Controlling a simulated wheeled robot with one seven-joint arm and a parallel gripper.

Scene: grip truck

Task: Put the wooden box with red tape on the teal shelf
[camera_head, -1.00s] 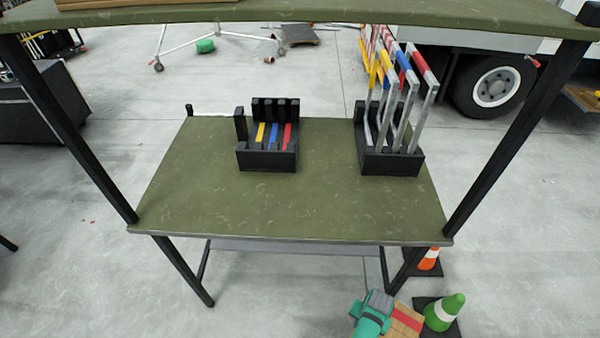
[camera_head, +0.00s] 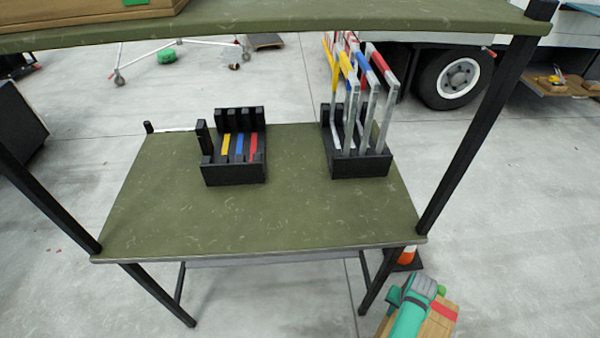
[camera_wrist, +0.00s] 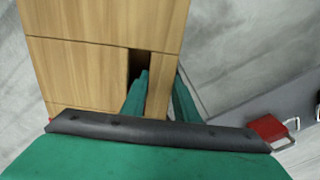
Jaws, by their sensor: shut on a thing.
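The wooden box with red tape (camera_head: 440,322) is at the bottom right of the head view, partly cut off by the frame edge. A strip of red tape crosses its top. In the wrist view, its plain wooden face (camera_wrist: 95,60) fills the upper left. My teal and grey gripper (camera_wrist: 162,92) is shut on the box wall, with one finger in a dark slot and the other along the outside. In the head view, my gripper's body (camera_head: 410,305) covers the box's left part. I see no shelf that is clearly teal.
An olive table (camera_head: 290,220) with black legs carries a black rack (camera_head: 235,174) and a taller rack (camera_head: 362,166) of metal frames. An olive upper shelf (camera_head: 330,22) bears a wooden box (camera_head: 85,14). An orange cone (camera_head: 407,256) stands by the right leg. A truck is behind.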

